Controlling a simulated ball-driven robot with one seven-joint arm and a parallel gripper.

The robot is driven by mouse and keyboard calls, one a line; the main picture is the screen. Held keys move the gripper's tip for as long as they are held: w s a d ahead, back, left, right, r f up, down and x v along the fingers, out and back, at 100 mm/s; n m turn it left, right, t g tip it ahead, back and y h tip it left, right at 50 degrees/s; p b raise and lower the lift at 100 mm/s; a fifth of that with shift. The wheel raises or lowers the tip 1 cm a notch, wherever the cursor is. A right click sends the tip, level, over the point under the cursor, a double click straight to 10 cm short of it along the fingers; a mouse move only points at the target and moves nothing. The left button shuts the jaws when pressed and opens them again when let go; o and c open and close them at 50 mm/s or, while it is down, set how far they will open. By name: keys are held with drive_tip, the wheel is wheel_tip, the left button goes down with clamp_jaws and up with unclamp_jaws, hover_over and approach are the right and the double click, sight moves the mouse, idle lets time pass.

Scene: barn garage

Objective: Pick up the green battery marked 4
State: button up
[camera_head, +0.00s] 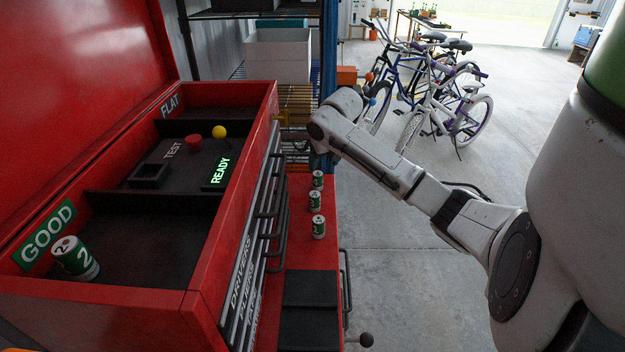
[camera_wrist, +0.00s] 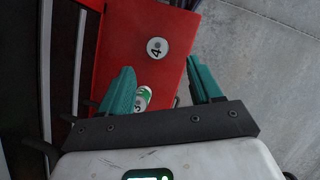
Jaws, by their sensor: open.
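In the wrist view the battery marked 4 (camera_wrist: 157,47) stands upright on a red surface (camera_wrist: 118,42), its white round top facing the camera. It lies just beyond my gripper (camera_wrist: 160,66), whose two teal fingers are apart and empty. A green and white battery marked 3 (camera_wrist: 143,98) shows nearer the camera, beside the left finger. In the head view three green and white batteries stand in a row, a far one (camera_head: 318,180), a middle one (camera_head: 315,201) and a near one (camera_head: 319,227). Their numbers are not readable there. My gripper is mostly hidden behind my wrist, above the row's far end.
The red tool chest (camera_head: 240,215) with drawer handles (camera_head: 277,195) rises close left of the row. Its top tray holds a battery marked 2 (camera_head: 75,258) in the GOOD compartment and a tester with a lit READY sign (camera_head: 219,171). Open floor lies right.

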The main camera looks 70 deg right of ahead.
sight(318, 173)
drive_tip(key=shift+w+p+x, duration=0.1)
drive_tip(key=shift+p+x, duration=0.35)
drive_tip(key=shift+x, duration=1.55)
drive_tip(key=shift+w+p+x, duration=0.15)
drive_tip(key=shift+p+x, duration=0.25)
drive_tip(key=shift+x, duration=1.55)
drive_tip(key=c, duration=1.1)
drive_tip(key=shift+r, duration=0.1)
clamp_jaws()
